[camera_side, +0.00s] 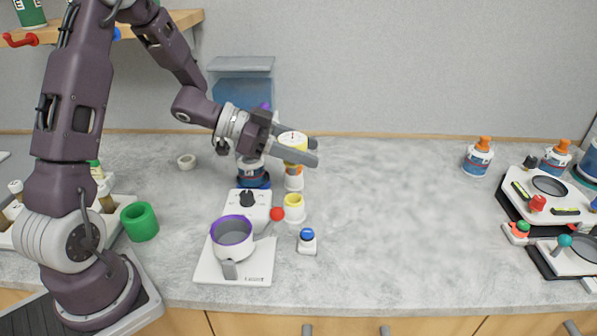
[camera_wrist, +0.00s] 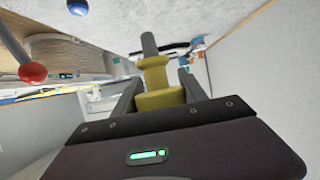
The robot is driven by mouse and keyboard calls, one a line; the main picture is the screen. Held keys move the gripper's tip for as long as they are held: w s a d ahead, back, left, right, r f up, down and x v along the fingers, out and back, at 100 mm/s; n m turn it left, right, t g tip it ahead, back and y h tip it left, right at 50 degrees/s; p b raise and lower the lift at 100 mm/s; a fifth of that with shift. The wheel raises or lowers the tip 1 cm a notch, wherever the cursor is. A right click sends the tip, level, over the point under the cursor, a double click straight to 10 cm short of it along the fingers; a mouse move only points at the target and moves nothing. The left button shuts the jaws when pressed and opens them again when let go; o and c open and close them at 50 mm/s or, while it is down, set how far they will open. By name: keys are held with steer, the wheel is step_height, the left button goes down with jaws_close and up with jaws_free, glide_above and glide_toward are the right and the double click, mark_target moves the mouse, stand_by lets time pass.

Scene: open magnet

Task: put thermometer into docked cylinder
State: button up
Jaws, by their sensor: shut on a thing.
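My gripper (camera_side: 303,150) is shut on a yellow piece with a white, red-marked top, which I take to be the thermometer (camera_side: 292,140). In the wrist view the yellow thermometer (camera_wrist: 157,84) sits between the fingers, with a dark grey rod along its axis. In the side view it is held above the counter. Below it are a white part with an orange band (camera_side: 293,180) and a short yellow-rimmed cylinder (camera_side: 293,208), possibly the docked cylinder. I cannot tell whether the thermometer touches the white part.
A white base with a black knob (camera_side: 246,198) carries a purple-rimmed pot (camera_side: 232,238). A red ball lever (camera_side: 277,214) and a blue button (camera_side: 307,236) are close by. The counter's centre right is clear.

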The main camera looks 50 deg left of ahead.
steer(key=a+r+n+t+y, duration=0.2)
steer(key=a, duration=0.6)
steer(key=a+r+n+t+y, duration=0.1)
steer(key=a+r+n+y, duration=0.15)
steer(key=a, duration=0.65)
glide_above(251, 170)
steer(key=w+a, duration=0.2)
steer(key=w, duration=0.2)
steer(key=shift+y, duration=0.25)
step_height(251, 170, down, 10)
steer(key=shift+f, duration=0.15)
steer(key=shift+n, duration=0.25)
steer(key=shift+f, duration=0.2)
steer(key=o, duration=1.5)
